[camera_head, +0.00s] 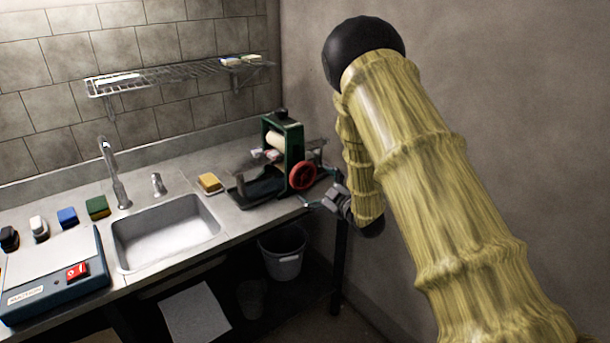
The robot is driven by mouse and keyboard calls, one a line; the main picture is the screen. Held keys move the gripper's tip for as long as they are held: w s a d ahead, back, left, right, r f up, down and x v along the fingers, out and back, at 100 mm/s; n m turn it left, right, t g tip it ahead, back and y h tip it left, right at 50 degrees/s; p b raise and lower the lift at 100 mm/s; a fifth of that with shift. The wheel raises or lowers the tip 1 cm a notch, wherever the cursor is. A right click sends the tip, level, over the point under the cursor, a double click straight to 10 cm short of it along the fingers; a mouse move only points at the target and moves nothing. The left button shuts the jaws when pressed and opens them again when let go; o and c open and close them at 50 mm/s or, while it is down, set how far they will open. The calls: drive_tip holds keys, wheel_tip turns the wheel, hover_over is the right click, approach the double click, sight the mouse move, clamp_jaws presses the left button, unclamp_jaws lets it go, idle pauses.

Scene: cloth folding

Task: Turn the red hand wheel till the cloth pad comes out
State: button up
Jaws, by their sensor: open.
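The red hand wheel (303,175) is on the right side of a green-framed wringer (294,146) at the right end of the counter. The wringer has a pale roller near its top and a dark tray at its foot. A light, pinkish piece (272,155) shows at the wringer's left side; I cannot tell if it is the cloth pad. My gripper (318,190) is open, just right of and slightly below the wheel. Its fingers point left towards the wheel; I cannot tell whether they touch it.
A yellow sponge (209,183) lies left of the wringer, beside the sink (168,232) and faucet (113,172). A blue machine (55,290) with a red switch stands at the left. A wire shelf (170,77) hangs above. A bucket (283,262) stands below the counter.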

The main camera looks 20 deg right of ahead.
sight(305, 177)
drive_tip(key=shift+p+x, duration=0.55)
drive_tip(key=shift+x, duration=2.55)
drive_tip(key=shift+f, duration=0.1)
